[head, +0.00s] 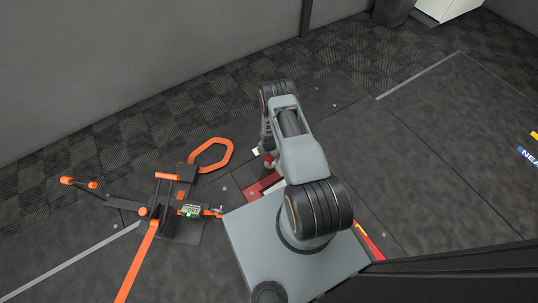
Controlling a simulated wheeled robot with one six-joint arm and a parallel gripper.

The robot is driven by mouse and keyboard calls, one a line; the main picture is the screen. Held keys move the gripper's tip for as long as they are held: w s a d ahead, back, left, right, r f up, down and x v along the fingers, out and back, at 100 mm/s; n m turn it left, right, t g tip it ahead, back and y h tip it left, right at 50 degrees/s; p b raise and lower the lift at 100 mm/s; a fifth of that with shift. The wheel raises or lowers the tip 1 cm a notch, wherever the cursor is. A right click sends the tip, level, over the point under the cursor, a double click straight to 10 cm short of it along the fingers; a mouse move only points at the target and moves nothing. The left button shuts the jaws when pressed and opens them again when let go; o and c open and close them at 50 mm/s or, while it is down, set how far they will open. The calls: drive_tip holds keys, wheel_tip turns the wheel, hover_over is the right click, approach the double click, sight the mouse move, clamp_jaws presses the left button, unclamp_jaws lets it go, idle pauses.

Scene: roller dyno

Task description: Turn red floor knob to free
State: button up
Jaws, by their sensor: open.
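A small red piece (270,162), which looks like the red floor knob, shows on the dark floor just left of my arm. It is small and partly covered, so its pointer and setting cannot be read. My gripper (267,150) hangs down at the end of my arm, right over or beside this red piece. The forearm hides much of it. Its jaws are open, but I cannot tell whether they are around the knob or touching it.
A white label (256,152) and a red plate (262,187) lie near the knob. To the left stands a black floor fixture with an orange strap (139,262), an orange loop (212,153) and a green display (191,211).

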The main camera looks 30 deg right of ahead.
drive_tip(key=shift+f, duration=0.2)
drive_tip(key=shift+c, duration=0.4)
drive_tip(key=c, duration=0.9)
drive_tip(key=shift+o, duration=0.2)
